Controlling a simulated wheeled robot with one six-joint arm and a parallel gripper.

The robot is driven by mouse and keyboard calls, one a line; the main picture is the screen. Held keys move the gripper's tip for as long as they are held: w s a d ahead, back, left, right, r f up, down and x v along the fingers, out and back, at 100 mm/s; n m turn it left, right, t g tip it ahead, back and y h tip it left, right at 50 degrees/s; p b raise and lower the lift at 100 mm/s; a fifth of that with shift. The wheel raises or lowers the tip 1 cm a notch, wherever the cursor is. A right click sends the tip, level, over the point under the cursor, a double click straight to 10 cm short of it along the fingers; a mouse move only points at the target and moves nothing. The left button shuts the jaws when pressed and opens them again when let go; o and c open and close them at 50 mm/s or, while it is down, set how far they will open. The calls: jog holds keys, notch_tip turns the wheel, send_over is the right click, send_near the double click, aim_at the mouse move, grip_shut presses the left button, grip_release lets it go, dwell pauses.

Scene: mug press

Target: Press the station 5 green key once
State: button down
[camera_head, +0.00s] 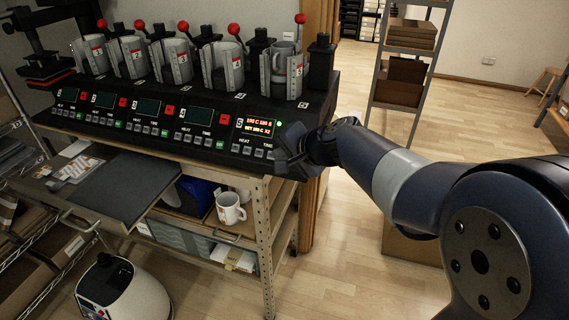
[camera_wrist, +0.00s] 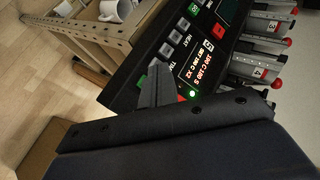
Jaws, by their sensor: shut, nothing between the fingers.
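The black press console (camera_head: 190,140) has five stations in a row. The lit display also shows in the wrist view (camera_wrist: 192,68). A mug (camera_head: 284,58) sits in the station 5 press. My gripper (camera_head: 283,150) is shut and empty, at the right end of the station 5 panel. Its fingers (camera_wrist: 157,80) overlap the panel beside the display.
Station 4's green key (camera_head: 219,144) and red key (camera_head: 225,119) lie left of station 5. A white mug (camera_head: 231,210) stands on the shelf below. A shelf rack (camera_head: 405,70) stands behind right. A white rounded machine (camera_head: 118,290) is at lower left. The floor right is mostly open.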

jog(key=shift+w+d+f+b, duration=0.25)
jog(key=shift+w+f+b, duration=0.25)
jog(key=shift+w+f, duration=0.1)
jog(key=shift+w+d+f+b, duration=0.2)
jog(key=shift+w+f+b, duration=0.25)
jog(key=shift+w+f, duration=0.15)
dwell(1.2)
jog(key=shift+w+d+f+b, duration=0.1)
jog(key=shift+w+f+b, duration=0.2)
jog(key=shift+b, duration=0.1)
jog(key=shift+w+d+f+b, duration=0.15)
jog(key=shift+w+f+b, duration=0.15)
jog(key=shift+b, duration=0.1)
dwell(0.6)
jog(key=shift+r, duration=0.1)
jog(key=shift+s+a+r+p, duration=0.25)
jog(key=shift+s+r+p, duration=0.15)
jog(key=shift+s+r, duration=0.2)
dwell(0.4)
